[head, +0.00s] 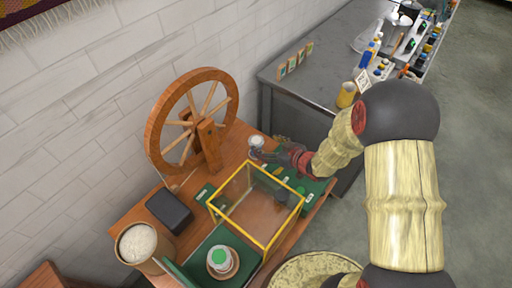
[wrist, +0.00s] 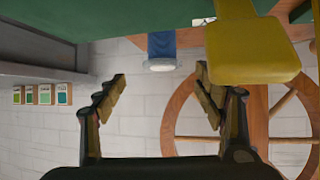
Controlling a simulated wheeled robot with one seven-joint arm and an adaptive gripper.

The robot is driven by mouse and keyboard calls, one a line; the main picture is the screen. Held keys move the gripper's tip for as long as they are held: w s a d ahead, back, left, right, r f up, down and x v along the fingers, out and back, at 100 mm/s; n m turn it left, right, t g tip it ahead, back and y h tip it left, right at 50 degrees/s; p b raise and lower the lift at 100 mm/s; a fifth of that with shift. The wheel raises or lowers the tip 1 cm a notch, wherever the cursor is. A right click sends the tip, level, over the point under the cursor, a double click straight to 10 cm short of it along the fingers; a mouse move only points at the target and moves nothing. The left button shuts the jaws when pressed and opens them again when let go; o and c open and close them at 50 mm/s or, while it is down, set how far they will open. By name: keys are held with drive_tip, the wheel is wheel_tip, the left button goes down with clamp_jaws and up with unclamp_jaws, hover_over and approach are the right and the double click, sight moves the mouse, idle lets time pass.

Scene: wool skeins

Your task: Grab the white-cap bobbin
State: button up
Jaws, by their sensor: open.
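The white-cap bobbin (wrist: 161,45) has a blue body and a white cap, and hangs inverted from the green surface in the wrist view, which looks upside down. Its white cap (head: 256,141) shows in the head view just beyond my gripper (head: 268,153); its body is mostly hidden there. In the wrist view my gripper (wrist: 160,84) is open, with nothing between its fingers. The bobbin lies ahead of the gap, roughly centred between the two fingertips. I cannot tell how far ahead it is.
A yellow-framed clear box (head: 264,246) stands close beside my gripper. A yellow object (wrist: 252,50) is near the right finger in the wrist view. A wooden spinning wheel (head: 152,140) stands behind. A green-capped jar (head: 219,257) is in front. A grey bench (head: 300,88) is beyond.

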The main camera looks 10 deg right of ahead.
sight(259, 143)
drive_tip(key=shift+w+a+f, duration=0.15)
drive_tip(key=shift+a+f, duration=0.35)
drive_tip(key=shift+f, duration=0.05)
drive_tip(key=b+x, duration=0.3)
drive_tip(key=x, duration=0.3)
drive_tip(key=shift+d+f, duration=0.1)
drive_tip(key=shift+f, duration=0.05)
drive_tip(key=shift+w+f, duration=0.1)
drive_tip(key=shift+w, duration=0.25)
drive_tip(key=shift+c, duration=1.1)
drive_tip(key=c, duration=1.1)
